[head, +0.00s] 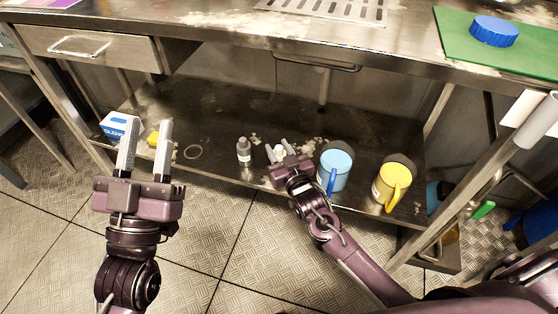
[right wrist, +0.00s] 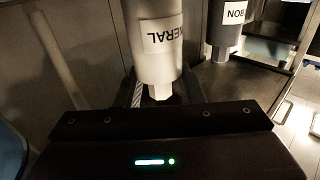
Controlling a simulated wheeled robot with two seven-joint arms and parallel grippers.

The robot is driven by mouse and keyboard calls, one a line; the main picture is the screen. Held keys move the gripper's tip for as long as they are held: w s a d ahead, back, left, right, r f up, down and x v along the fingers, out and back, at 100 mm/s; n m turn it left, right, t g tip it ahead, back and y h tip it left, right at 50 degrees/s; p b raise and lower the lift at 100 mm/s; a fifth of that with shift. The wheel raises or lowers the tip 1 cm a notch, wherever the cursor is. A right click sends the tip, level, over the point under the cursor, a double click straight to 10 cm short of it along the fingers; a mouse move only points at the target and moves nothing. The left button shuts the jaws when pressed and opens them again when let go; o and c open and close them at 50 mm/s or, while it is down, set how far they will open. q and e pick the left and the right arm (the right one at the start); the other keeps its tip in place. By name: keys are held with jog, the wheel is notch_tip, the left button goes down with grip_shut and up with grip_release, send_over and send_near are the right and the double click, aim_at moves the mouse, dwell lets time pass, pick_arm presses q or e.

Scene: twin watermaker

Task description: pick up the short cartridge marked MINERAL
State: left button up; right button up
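The white cartridge (right wrist: 163,60) has a label reading "NERAL", inverted in the right wrist view. In the head view the white cartridge (head: 279,150) stands on the lower shelf. My right gripper (head: 279,148) reaches to it with fingers apart, one on each side. The right wrist view shows the cartridge's narrow end close to the gripper body, with the fingers mostly hidden. Contact cannot be told. A dark grey cartridge (head: 244,152) stands to its left, and its label ends in "BON" in the right wrist view (right wrist: 226,28). My left gripper (head: 146,146) is open and empty.
A blue mug (head: 336,170) stands close to the right of my right gripper, with a yellow mug (head: 391,184) beyond. A blue-and-white box (head: 120,127) and a yellow object (head: 154,138) are at the shelf's left. The worktop (head: 215,30) overhangs the shelf.

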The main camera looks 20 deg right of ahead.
grip_shut()
jog(key=shift+r, duration=0.15)
